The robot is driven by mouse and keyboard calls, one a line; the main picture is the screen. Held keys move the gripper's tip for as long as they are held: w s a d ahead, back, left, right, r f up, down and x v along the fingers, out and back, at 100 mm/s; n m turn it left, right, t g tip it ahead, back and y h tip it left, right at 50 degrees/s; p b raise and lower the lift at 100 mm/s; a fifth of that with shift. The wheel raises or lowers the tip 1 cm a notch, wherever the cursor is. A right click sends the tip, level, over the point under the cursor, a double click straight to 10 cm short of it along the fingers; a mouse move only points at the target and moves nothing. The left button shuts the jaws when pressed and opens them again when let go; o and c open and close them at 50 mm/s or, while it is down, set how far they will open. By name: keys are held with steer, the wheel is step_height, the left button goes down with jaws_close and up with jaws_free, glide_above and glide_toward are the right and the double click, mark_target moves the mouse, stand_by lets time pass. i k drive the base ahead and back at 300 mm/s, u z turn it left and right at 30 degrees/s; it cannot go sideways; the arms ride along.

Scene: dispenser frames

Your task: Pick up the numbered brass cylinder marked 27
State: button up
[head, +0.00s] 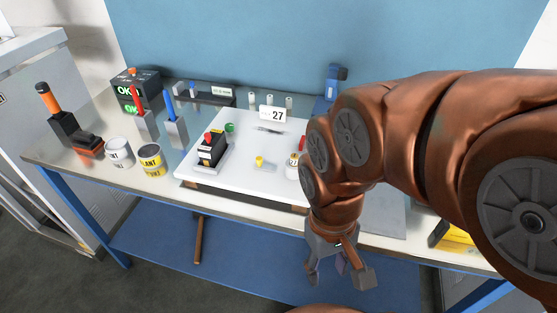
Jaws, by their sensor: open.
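A white card reading 27 (272,114) stands at the back of a white board on the bench. A small yellow, brass-like piece (259,161) sits on the middle of the board; no number on it can be read. A pale round piece with dark marks (291,161) stands to its right, partly hidden by my arm; its marks are too small to read surely. I cannot tell which piece is the cylinder marked 27. My gripper (340,279) is open and empty, pointing down in front of the bench, apart from these pieces.
The white board (235,180) also holds a black device with a red button (210,150) and a green piece (230,127). Two labelled cans (152,160) and upright tools stand left. A yellow item (455,238) lies right. The board's front is clear.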

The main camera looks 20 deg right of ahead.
mark_target(294, 157)
steer(key=z, duration=1.85)
steer(key=k, duration=1.45)
steer(key=u, duration=1.9)
steer(key=i, duration=0.5)
